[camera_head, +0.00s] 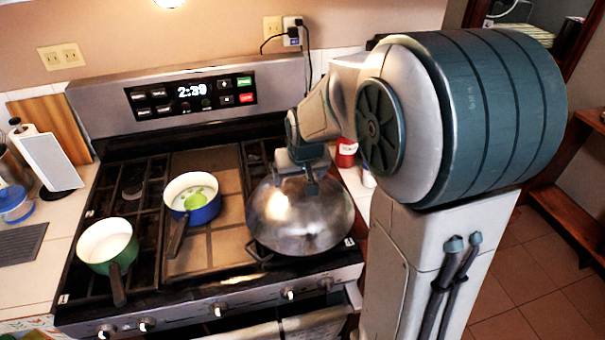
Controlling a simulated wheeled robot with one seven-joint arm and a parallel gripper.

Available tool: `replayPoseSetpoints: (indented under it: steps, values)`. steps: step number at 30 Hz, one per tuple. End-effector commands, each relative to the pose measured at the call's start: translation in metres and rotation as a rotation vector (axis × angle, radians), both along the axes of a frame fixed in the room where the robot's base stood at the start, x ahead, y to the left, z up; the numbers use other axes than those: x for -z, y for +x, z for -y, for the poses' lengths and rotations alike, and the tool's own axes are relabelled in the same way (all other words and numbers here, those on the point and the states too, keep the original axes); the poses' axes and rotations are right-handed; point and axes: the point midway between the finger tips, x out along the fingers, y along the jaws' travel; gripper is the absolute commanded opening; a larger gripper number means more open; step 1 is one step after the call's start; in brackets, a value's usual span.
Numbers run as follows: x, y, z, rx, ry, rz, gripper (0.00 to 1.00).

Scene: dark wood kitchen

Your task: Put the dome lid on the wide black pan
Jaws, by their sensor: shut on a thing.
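The shiny metal dome lid (300,222) is at the right side of the stove, over the front right burner. My gripper (298,178) is above it, shut on the top of the lid; the fingertips and the lid's knob are mostly hidden by the gripper. I cannot see the wide black pan clearly. A dark handle or grate piece (262,252) shows at the lid's lower left edge, and I cannot tell which it is. Whether the lid rests on something or hangs just above it cannot be told.
A blue pot (203,212) with a green thing inside stands mid-stove on a brown griddle (225,240). A green pot (106,246) stands at the front left. A red jar (346,152) is behind my arm. A paper towel roll (45,158) is on the left counter.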

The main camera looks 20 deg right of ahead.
Motion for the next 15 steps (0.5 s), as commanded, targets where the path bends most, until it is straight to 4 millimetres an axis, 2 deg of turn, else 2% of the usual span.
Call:
replayPoseSetpoints:
  steps: [5,6,7,15]
  values:
    - [0.0048,0.0007,0.0002,0.0,0.0,0.003,0.22]
    - [0.0049,0.0001,0.0002,0.0,0.0,0.001,0.91]
    - [0.0044,0.0001,0.0002,0.0,0.0,0.0,0.99]
    - [0.0031,0.0,0.0002,0.0,0.0,0.0,1.0]
